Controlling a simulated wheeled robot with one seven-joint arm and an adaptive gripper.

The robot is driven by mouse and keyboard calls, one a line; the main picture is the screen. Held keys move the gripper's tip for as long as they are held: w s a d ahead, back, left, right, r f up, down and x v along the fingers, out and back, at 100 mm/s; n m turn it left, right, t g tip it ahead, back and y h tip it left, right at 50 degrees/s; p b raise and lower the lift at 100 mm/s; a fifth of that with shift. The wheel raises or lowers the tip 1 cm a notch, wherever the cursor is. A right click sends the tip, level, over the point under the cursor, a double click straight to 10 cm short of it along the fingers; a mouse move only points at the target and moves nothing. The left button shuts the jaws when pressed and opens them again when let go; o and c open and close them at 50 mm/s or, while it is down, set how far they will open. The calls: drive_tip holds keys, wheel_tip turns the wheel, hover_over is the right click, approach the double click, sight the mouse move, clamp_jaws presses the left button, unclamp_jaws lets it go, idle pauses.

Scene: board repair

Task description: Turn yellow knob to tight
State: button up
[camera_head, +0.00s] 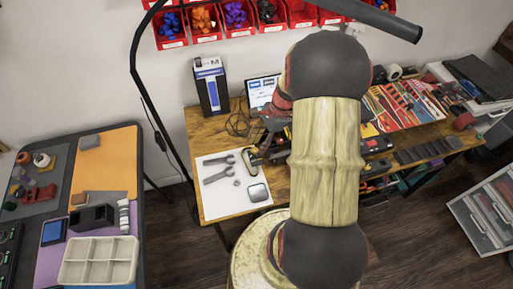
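I cannot pick out a yellow knob in this view; my large arm blocks the middle of the workbench. The wooden workbench (208,143) stands against the wall. My gripper (255,158) is small in the picture, left of my arm, over the bench near the right edge of a white sheet (222,205). Its fingers are too small and dark to show whether they are open or shut. I see nothing clearly held in it. Some yellow and black items (371,132) show just right of my arm, too small to identify.
Pliers (217,174) and a small silver-rimmed device (258,192) lie on the white sheet. A dark box (210,86) and a laptop (262,91) stand at the back. Tools crowd the bench's right side. A second table (151,176) is at left, with floor between.

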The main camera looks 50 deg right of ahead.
drive_tip(key=shift+x, duration=0.8)
drive_tip(key=shift+c, duration=1.4)
clamp_jaws()
